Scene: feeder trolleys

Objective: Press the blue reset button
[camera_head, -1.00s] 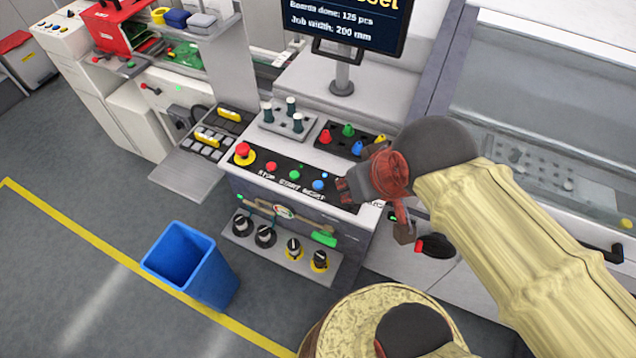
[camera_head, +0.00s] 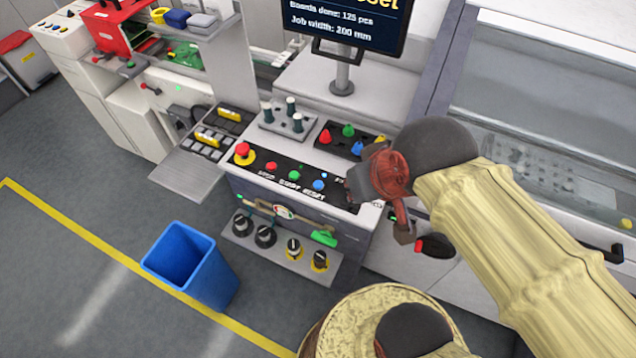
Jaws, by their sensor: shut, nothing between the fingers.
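The blue reset button (camera_head: 319,185) is the rightmost of three round buttons on the black control panel (camera_head: 262,176). It stands right of the green start button (camera_head: 294,175) and the red stop button (camera_head: 271,168). A tiny blue light shows just above it. My gripper (camera_head: 350,188) is shut and empty over the panel's right end, to the right of the blue button and apart from it in the picture. Its height above the panel is hard to tell. The fingertips are small and partly hidden by the gripper's own body.
A red mushroom button (camera_head: 243,150) on a yellow base is at the panel's left end. Behind are a plate of dark-topped pegs (camera_head: 288,120) and a black tray with coloured pegs (camera_head: 347,141). A monitor (camera_head: 343,24) stands farther back. Knobs (camera_head: 265,236) line the lower shelf.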

